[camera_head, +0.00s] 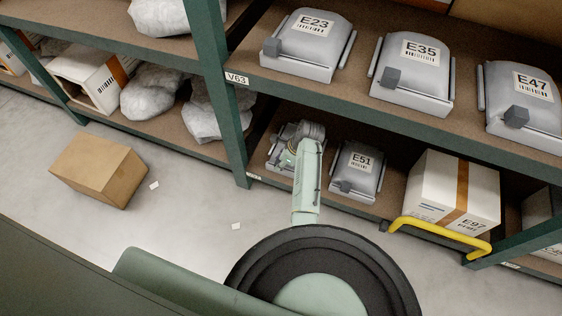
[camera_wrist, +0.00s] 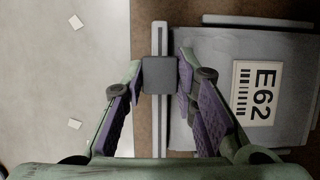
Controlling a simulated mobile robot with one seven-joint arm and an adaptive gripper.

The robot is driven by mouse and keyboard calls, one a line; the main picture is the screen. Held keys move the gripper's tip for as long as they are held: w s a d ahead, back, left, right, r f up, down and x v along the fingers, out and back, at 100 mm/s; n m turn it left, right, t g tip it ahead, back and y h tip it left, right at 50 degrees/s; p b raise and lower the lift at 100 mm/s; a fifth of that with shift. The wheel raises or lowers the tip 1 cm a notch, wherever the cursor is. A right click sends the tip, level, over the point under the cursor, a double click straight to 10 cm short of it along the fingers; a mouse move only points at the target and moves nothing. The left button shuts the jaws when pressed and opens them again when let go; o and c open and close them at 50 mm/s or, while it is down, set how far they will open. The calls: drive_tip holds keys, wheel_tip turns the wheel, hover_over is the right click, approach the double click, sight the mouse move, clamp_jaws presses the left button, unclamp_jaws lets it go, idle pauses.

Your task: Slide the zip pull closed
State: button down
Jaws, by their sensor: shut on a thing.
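The zip pull (camera_wrist: 159,75) is a dark grey block on a pale, straight zip rail (camera_wrist: 160,36). The rail runs along the edge of a grey bag labelled E62 (camera_wrist: 215,85). My gripper (camera_wrist: 160,73) has one finger on each side of the pull and is shut on it. Rail shows beyond the pull and also between my fingers. In the head view my gripper (camera_head: 296,141) is over the bag (camera_head: 277,159) on the lower shelf, left of bag E51. My arm hides most of that bag and its pull there.
Bag E51 (camera_head: 357,171) sits close on the right. The upper shelf (camera_head: 385,112) with bags is above my arm. A green post (camera_head: 228,100) stands left. A yellow rail (camera_head: 440,232) sticks out at the right. A cardboard box (camera_head: 98,168) lies on the floor.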

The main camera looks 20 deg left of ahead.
idle(0.4)
drive_tip(key=shift+d+r+p, duration=0.15)
drive_tip(key=shift+d+p, duration=0.2)
drive_tip(key=d+p, duration=0.4)
drive_tip(key=d, duration=0.4)
drive_tip(key=shift+s+d, duration=0.1)
drive_tip(key=shift+d, duration=0.05)
drive_tip(key=c, duration=1.3)
unclamp_jaws()
drive_tip(key=v, duration=1.1)
drive_tip(key=shift+d+r, duration=0.2)
drive_tip(key=shift+r, duration=0.1)
